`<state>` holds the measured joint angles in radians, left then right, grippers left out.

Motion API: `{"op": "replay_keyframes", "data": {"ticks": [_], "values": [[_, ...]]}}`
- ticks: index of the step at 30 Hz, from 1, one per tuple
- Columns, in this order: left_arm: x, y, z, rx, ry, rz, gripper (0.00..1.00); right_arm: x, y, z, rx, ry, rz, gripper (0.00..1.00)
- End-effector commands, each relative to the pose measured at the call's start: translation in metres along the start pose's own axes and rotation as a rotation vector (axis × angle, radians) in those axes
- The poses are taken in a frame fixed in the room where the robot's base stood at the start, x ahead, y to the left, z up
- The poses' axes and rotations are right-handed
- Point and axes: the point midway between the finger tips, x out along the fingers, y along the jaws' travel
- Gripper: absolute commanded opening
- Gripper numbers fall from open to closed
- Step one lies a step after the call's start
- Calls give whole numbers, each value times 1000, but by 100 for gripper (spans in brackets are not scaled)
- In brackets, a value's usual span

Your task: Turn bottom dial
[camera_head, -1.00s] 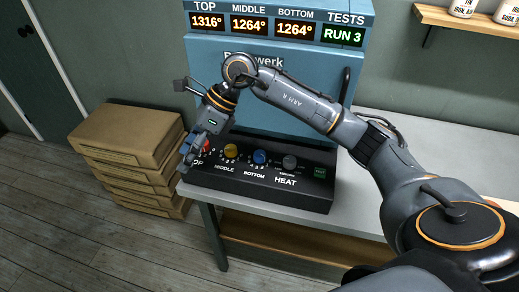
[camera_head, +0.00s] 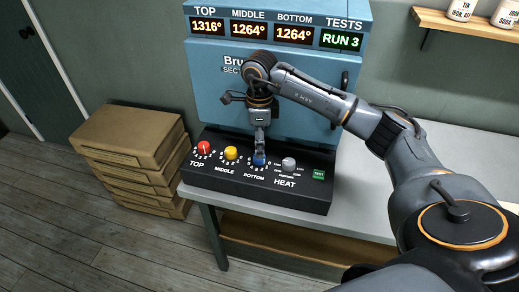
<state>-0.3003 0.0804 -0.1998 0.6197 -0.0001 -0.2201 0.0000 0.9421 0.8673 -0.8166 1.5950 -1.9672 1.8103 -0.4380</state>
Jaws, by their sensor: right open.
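The bottom dial (camera_head: 259,159) is a blue knob on the black control panel (camera_head: 255,193), above the label BOTTOM. My right gripper (camera_head: 260,148) points down right over the blue dial, its fingertips at or just above the knob. It is open; whether the fingers touch the knob, I cannot tell. The gripper partly hides the dial. My left gripper is not in view.
The red top dial (camera_head: 204,148) and yellow middle dial (camera_head: 231,153) stand left of the blue one. A grey heat knob (camera_head: 289,164) and green test button (camera_head: 319,174) are to the right. The blue kiln (camera_head: 212,85) rises behind. Stacked cardboard boxes (camera_head: 130,137) stand at left.

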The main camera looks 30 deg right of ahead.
Motion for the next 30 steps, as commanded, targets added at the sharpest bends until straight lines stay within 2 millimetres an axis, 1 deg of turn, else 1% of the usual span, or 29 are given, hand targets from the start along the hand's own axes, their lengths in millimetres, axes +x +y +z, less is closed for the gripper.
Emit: {"op": "replay_keyframes", "data": {"ticks": [1, 3, 6, 9, 13, 19, 20, 21, 23, 24, 26, 27, 28, 30], "values": [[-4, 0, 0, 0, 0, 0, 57, 9, 1, 0, -1, 3, 4, 57], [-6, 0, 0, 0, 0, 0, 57, 20, 1, 0, -1, 2, 4, 57], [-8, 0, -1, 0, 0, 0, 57, 32, 0, 0, 0, 1, 2, 57], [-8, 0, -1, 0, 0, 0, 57, 39, 0, 0, 0, -1, 1, 57], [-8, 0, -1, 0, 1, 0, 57, 43, 0, 0, -1, 0, 0, 57], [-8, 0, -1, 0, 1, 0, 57, 43, 0, 0, -1, -1, 0, 57], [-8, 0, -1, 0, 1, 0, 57, 43, 0, 0, -1, -1, 0, 53], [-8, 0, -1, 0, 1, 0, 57, 43, 0, 0, -1, -1, 0, 45], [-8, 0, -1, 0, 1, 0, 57, 43, 0, 0, -1, -1, 0, 32], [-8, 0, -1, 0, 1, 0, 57, 43, 0, 0, -1, -1, 0, 24], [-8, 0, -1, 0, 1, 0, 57, 43, 0, 0, -1, -1, 0, 12], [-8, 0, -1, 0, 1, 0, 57, 43, 0, 0, -1, -1, 0, 4], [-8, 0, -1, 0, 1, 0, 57, 43, 0, 0, -1, -1, 0, 2], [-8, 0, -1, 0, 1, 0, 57, 43, 0, 0, -2, -1, 0, 2]]}}
